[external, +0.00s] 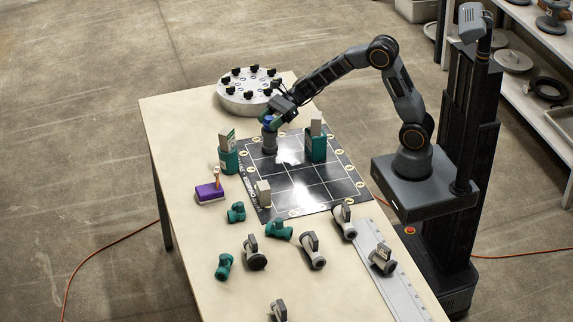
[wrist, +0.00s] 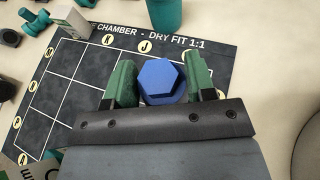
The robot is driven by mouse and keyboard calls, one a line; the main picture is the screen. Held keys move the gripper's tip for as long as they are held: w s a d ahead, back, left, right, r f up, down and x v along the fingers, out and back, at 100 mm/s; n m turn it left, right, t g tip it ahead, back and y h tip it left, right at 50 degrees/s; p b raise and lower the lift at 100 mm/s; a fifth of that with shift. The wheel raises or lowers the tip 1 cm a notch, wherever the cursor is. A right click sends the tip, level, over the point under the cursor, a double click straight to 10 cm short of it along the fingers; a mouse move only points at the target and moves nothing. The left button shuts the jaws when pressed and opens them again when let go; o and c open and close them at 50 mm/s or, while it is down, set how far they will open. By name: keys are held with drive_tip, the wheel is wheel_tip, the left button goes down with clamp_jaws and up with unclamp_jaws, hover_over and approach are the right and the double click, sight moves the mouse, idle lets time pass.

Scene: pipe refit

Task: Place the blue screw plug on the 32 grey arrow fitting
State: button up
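The blue screw plug (wrist: 162,78) has a hexagonal head and sits between the two green fingers of my gripper (wrist: 161,82) in the wrist view. The fingers appear to touch it on both sides. In the external view, my gripper (external: 271,116) points down at the far left corner of the black mat. The blue plug (external: 267,120) shows there, on or just above an upright grey fitting (external: 269,142). Whether plug and fitting touch is not clear. Any arrow or 32 marking on the fitting is too small to read.
A black grid mat (external: 290,188) lies on the beige table (external: 190,120). Green holders stand left (external: 228,158) and right (external: 316,146) of the fitting. A round grey rack (external: 248,97) with black knobs is behind. Several green and grey fittings lie in front, beside a purple block (external: 209,193).

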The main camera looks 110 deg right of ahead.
drive_tip(key=o, duration=0.4)
drive_tip(key=shift+r, duration=0.2)
drive_tip(key=v, duration=1.2)
drive_tip(key=shift+p, duration=0.3)
